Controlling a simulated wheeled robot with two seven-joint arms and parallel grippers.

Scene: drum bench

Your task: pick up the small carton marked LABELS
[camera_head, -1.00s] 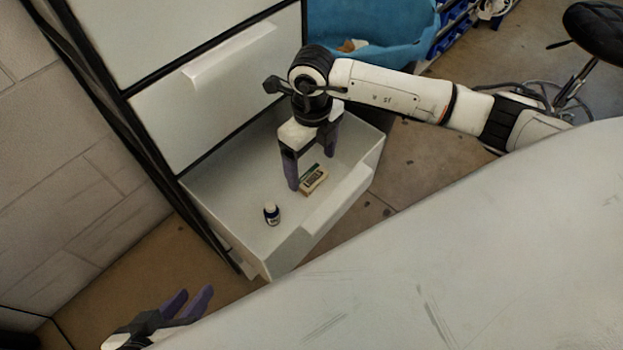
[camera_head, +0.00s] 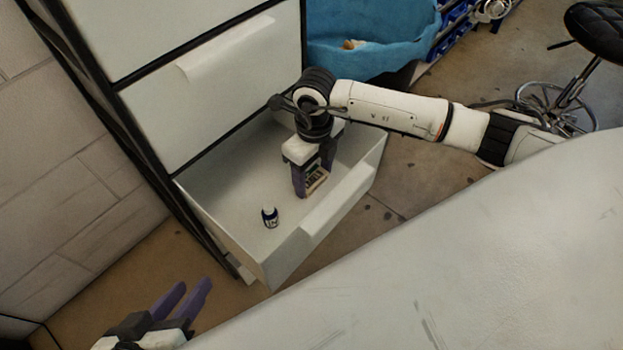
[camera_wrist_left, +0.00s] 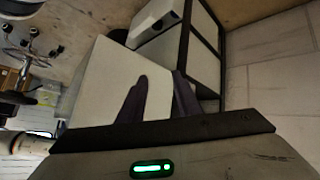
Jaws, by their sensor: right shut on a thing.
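The small carton (camera_head: 316,183) is tan with a green and dark marking, too small to read for certain. It is between the purple fingers of my right gripper (camera_head: 312,184), inside the open drawer (camera_head: 236,197). My right gripper points down and is shut on the carton. Whether the carton is clear of the drawer floor I cannot tell. My left gripper (camera_head: 183,300) is at the lower left of the head view, beside the pale bench, with its two fingers apart and nothing between them. Its fingers also show in the left wrist view (camera_wrist_left: 160,100).
A small dark bottle with a white cap (camera_head: 269,217) stands in the drawer, left of the carton. The pale bench top (camera_head: 470,260) fills the lower right and is bare. A blue tub (camera_head: 375,40) and a black stool (camera_head: 600,35) are behind.

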